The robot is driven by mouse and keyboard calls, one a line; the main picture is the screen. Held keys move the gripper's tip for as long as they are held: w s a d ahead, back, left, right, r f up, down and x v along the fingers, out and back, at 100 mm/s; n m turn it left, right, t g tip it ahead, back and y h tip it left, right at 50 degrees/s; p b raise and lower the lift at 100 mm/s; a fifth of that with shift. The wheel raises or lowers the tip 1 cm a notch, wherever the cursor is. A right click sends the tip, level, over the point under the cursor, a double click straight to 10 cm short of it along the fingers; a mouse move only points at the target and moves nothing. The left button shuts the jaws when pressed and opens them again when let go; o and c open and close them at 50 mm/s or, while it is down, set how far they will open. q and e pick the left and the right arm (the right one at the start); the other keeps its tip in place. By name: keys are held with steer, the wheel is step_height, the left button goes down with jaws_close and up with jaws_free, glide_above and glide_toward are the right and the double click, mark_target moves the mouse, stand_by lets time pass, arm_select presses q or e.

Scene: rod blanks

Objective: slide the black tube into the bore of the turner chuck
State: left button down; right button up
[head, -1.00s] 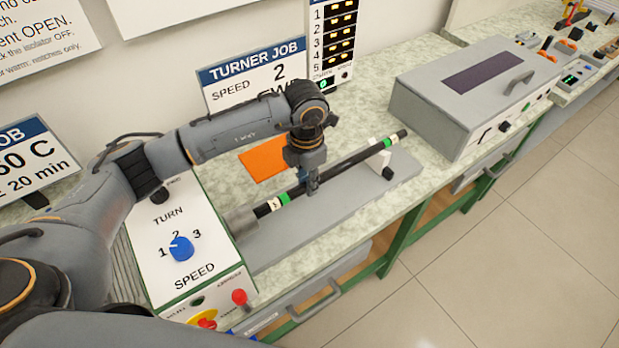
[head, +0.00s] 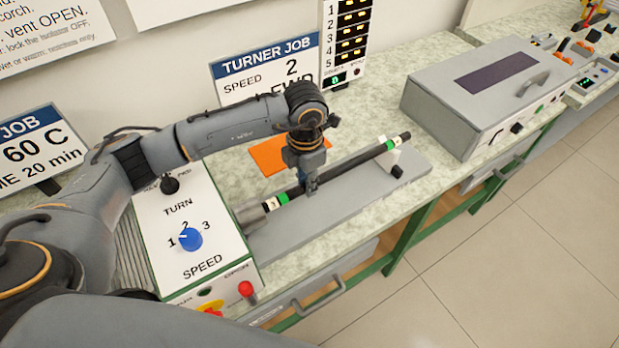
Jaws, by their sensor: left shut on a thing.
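The black tube (head: 350,163) has green and white bands near both ends and slopes from lower left to upper right. My left gripper (head: 312,187) is shut on it, nearer its lower-left end, from above. The grey turner chuck (head: 250,214) sits at the right side of the turner housing. The tube's lower-left end meets the chuck face. Its black tip beyond the white band no longer shows and appears to be inside the bore, which itself is hidden. The upper-right part lies at the white rest (head: 394,160). My right gripper is not in view.
The turner housing (head: 185,212) has a blue speed knob (head: 190,239) and a red-knobbed lever (head: 246,289). An orange sheet (head: 268,156) lies behind the tube. A grey lidded box (head: 470,120) stands to the right. The grey base plate (head: 345,205) is clear in front of the tube.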

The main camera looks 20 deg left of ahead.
arm_select(q)
steer(key=shift+s+a, duration=0.7)
steer(key=shift+s, duration=0.2)
steer(key=c, duration=1.1)
jaws_free()
step_height(320, 180, up, 12)
